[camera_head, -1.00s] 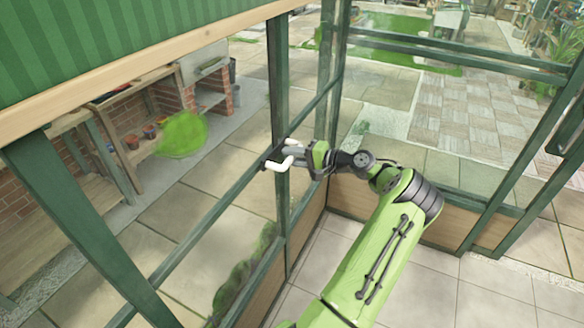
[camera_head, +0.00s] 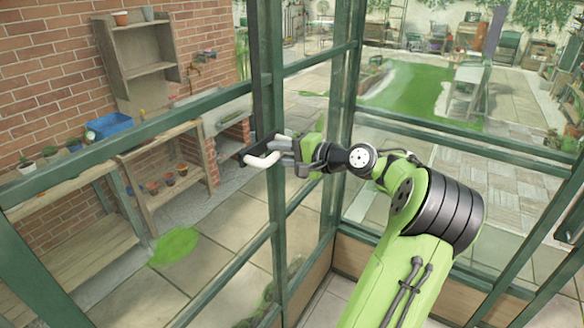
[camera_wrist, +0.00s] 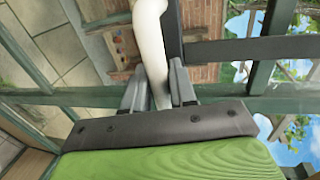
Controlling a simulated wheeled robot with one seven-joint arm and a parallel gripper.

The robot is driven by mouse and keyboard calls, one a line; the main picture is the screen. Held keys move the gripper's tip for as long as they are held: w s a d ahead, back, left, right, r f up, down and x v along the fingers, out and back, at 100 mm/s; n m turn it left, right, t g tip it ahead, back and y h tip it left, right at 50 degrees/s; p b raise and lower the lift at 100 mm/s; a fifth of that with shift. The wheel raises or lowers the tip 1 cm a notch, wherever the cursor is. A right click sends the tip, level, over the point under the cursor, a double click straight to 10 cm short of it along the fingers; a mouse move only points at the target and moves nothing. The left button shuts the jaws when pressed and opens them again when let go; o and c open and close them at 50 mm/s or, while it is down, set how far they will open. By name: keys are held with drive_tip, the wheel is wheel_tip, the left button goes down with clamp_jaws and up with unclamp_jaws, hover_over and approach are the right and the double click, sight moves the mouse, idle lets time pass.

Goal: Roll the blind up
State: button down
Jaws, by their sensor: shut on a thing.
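The blind is out of sight in both views. A white crank handle (camera_head: 261,160) sits by a dark bracket (camera_head: 262,135) on the green window post. My gripper (camera_head: 285,147) is shut on the handle. In the wrist view the white handle (camera_wrist: 149,32) runs down between the two grey fingers of my gripper (camera_wrist: 156,88). The handle's grasped end is partly hidden by the fingers.
Green window frames (camera_head: 340,130) with glass surround my arm closely on the left and right. Beyond the glass stand a wooden bench (camera_head: 75,215), a shelf (camera_head: 142,60) and a brick wall (camera_head: 50,90).

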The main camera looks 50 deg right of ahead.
sight(262, 132)
drive_tip(key=shift+r, duration=2.6)
drive_tip(key=c, duration=1.1)
unclamp_jaws()
drive_tip(key=shift+o, duration=0.2)
drive_tip(key=shift+s, duration=0.15)
drive_tip(key=v, duration=1.5)
drive_tip(key=shift+s, duration=0.35)
